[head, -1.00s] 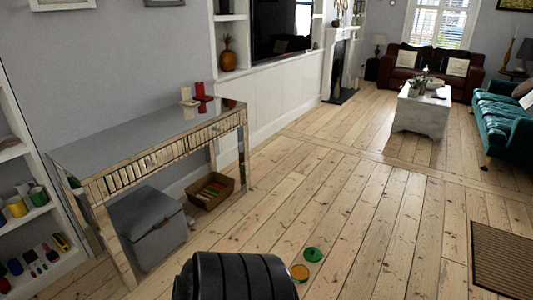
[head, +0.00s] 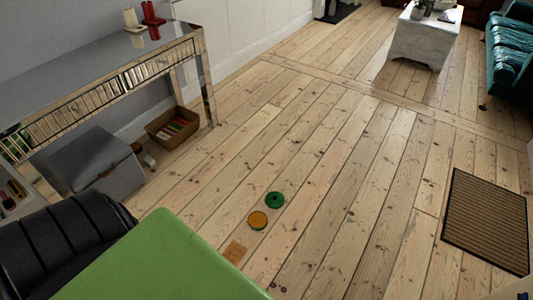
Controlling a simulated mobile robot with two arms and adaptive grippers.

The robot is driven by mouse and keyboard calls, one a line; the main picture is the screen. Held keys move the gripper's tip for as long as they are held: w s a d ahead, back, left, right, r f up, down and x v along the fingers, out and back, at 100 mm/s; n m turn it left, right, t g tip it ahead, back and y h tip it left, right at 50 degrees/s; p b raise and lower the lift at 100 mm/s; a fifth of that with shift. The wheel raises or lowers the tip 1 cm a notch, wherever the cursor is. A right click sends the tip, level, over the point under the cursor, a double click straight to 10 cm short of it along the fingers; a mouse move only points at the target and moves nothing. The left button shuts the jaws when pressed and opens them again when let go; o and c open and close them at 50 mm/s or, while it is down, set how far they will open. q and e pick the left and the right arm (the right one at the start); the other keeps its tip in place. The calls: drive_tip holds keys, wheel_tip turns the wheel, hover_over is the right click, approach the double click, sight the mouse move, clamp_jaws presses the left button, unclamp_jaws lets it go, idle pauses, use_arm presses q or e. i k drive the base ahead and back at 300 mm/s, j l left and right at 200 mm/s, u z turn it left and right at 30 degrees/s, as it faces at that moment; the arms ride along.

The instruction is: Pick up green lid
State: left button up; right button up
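A small round green lid (head: 275,199) lies on the bare floorboards near the middle of the view. A round orange-yellow piece with a dark green edge (head: 258,220) lies just below and left of it, close to it. Neither of my grippers shows in the head view, so I cannot see whether they are open or shut. Nothing is seen touching the lid.
A mirrored console table (head: 110,80) stands at the left, with a grey box (head: 105,165) and a wicker basket (head: 173,127) beneath. A small tan patch (head: 235,252) is on the floor. A brown mat (head: 487,222) lies right.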

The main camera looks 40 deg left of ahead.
sight(275, 200)
drive_tip(key=i+l+u, duration=0.1)
drive_tip(key=i+u, duration=0.15)
drive_tip(key=i, duration=0.25)
drive_tip(key=i+l+u, duration=0.15)
drive_tip(key=i+u, duration=0.15)
drive_tip(key=i, duration=0.25)
drive_tip(key=i+l+u, duration=0.25)
drive_tip(key=i, duration=0.25)
